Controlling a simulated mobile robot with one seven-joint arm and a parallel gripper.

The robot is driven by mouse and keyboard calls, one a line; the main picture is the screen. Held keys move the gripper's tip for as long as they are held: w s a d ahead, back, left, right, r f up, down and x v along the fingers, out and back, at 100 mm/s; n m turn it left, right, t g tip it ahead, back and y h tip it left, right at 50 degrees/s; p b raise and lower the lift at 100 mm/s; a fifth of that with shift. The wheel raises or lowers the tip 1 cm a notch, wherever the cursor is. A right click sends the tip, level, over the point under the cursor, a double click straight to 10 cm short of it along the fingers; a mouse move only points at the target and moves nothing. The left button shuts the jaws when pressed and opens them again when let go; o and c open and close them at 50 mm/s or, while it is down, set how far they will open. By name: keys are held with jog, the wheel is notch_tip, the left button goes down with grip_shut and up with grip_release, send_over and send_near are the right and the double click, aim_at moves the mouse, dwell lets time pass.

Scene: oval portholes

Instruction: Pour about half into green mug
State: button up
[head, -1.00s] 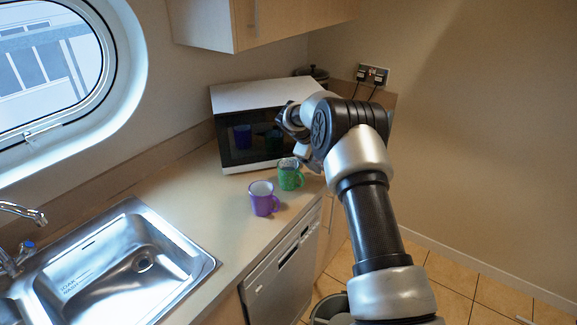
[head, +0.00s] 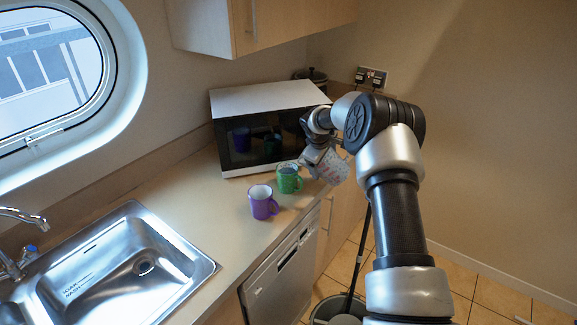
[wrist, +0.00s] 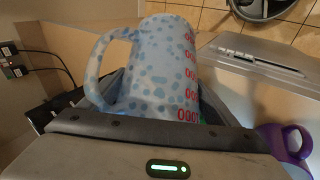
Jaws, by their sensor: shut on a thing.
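The green mug (head: 288,181) stands upright on the counter in front of the microwave. Its inside looks dark in the head view, and I cannot tell how full it is. My gripper (head: 313,152) is shut on a spotted pale-blue jug (head: 333,168) with red markings, just right of the green mug near the counter's front edge. The jug looks tilted, and its contents are hidden. In the wrist view, the jug (wrist: 158,75) fills the middle with its handle to the left. Only a sliver of green shows behind it.
A purple mug (head: 262,203) stands left of and nearer than the green mug; it also shows in the wrist view (wrist: 285,143). The microwave (head: 262,120) is behind the mugs. A steel sink (head: 120,265) is at left. A bin (head: 340,308) stands on the floor.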

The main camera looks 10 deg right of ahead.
aim_at(336, 153)
jog(key=shift+w+a+f+y, duration=0.1)
jog(key=shift+w+a+y, duration=0.1)
jog(key=shift+a+y, duration=0.15)
jog(key=shift+s+d+f+m+t+y, duration=0.15)
jog(key=shift+d+f+m+t+y, duration=0.1)
jog(key=shift+d+f+y, duration=0.35)
jog(key=shift+s+d+f+m+t+y, duration=0.15)
jog(key=shift+d+f+m+y, duration=0.15)
jog(key=shift+d+y, duration=0.3)
jog(key=shift+d+f+y, duration=0.1)
jog(key=shift+d+y, duration=0.3)
jog(key=shift+y, duration=0.35)
jog(key=shift+s+d+f+m+t+y+b, duration=0.1)
jog(key=shift+d+f+m+t+y+b, duration=0.3)
jog(key=shift+y+b, duration=0.55)
jog(key=b, duration=0.1)
jog(key=y+b, duration=0.1)
jog(key=b, duration=0.1)
jog(key=shift+d+m+t, duration=0.2)
jog(key=shift+m+t, duration=0.05)
jog(key=shift+t, duration=0.05)
jog(key=shift+r, duration=3.05)
